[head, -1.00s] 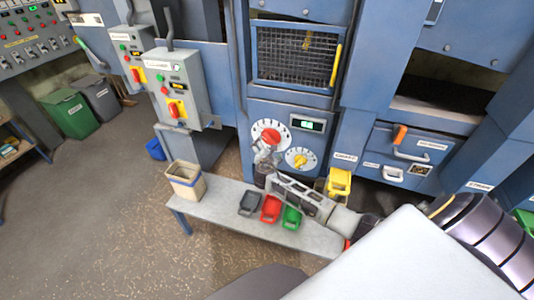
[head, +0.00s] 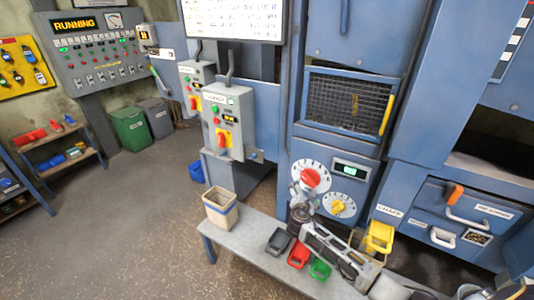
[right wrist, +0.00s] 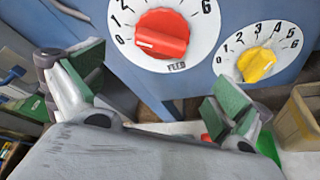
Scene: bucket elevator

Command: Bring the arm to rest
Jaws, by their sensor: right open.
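My right arm (head: 340,258) comes in from the lower right of the head view. Its gripper (head: 302,203) is just below and in front of the red dial (head: 310,178) on the blue machine. In the right wrist view the gripper (right wrist: 157,82) has its green-padded fingers wide apart with nothing between them. The red dial (right wrist: 162,33) and the yellow dial (right wrist: 257,65) are beyond the fingers, with a visible gap to them. My left gripper is not in view.
A grey bench (head: 235,247) stands under the arm with a beige bucket (head: 220,208) and black, red (head: 299,255) and green scoops. A yellow scoop (head: 379,237) is right of the arm. Grey switch boxes (head: 222,122) stand left.

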